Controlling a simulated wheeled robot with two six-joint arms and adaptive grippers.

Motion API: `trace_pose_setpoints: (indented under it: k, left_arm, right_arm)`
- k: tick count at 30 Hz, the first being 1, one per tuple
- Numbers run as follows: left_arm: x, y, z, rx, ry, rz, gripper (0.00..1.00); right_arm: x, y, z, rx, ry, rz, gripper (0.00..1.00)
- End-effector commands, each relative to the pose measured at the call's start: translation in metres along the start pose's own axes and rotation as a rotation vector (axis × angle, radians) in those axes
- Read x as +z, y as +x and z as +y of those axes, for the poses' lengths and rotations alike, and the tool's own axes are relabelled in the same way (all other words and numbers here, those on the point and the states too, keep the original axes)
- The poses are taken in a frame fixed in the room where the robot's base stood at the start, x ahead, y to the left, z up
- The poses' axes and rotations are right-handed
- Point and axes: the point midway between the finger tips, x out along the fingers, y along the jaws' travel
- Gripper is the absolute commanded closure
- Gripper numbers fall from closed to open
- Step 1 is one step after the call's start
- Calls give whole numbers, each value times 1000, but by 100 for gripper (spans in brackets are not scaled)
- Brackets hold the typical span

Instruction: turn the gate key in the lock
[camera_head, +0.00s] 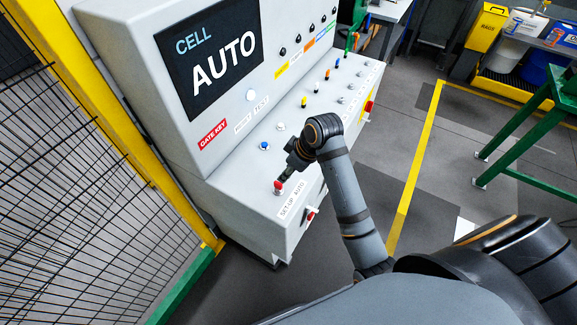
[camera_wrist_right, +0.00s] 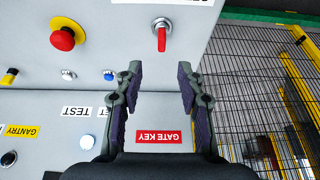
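The gate key is a small red key in a silver round lock on the console's sloped panel. In the right wrist view the key (camera_wrist_right: 161,38) has its handle running up and down the picture; it also shows in the head view (camera_head: 277,187). My right gripper (camera_wrist_right: 160,76) is open and empty, its two fingertips apart on either side of the key's line. The key shows beyond the tips, not visibly touched. In the head view the right gripper (camera_head: 284,175) is just above the key. My left gripper is in neither view.
The grey console (camera_head: 150,90) has a screen (camera_head: 210,55) reading "CELL AUTO" and a red "GATE KEY" label (camera_wrist_right: 165,137). A red mushroom button (camera_wrist_right: 63,38) and a blue button (camera_wrist_right: 109,75) are near the key. A mesh fence (camera_wrist_right: 250,75) stands beside the console.

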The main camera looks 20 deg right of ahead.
Motion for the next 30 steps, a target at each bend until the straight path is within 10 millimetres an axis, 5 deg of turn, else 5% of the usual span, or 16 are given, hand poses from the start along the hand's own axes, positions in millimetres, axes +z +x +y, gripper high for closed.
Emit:
trace_pose_setpoints:
  k: [5, 18, 30]
  left_arm:
    - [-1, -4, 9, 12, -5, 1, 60]
    - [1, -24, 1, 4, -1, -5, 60]
    - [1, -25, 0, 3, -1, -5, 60]
  right_arm:
    - [0, 12, -1, -4, 4, -2, 61]
    - [0, 92, 0, -1, 5, -3, 61]
    - [1, 106, 0, 1, 4, 0, 61]
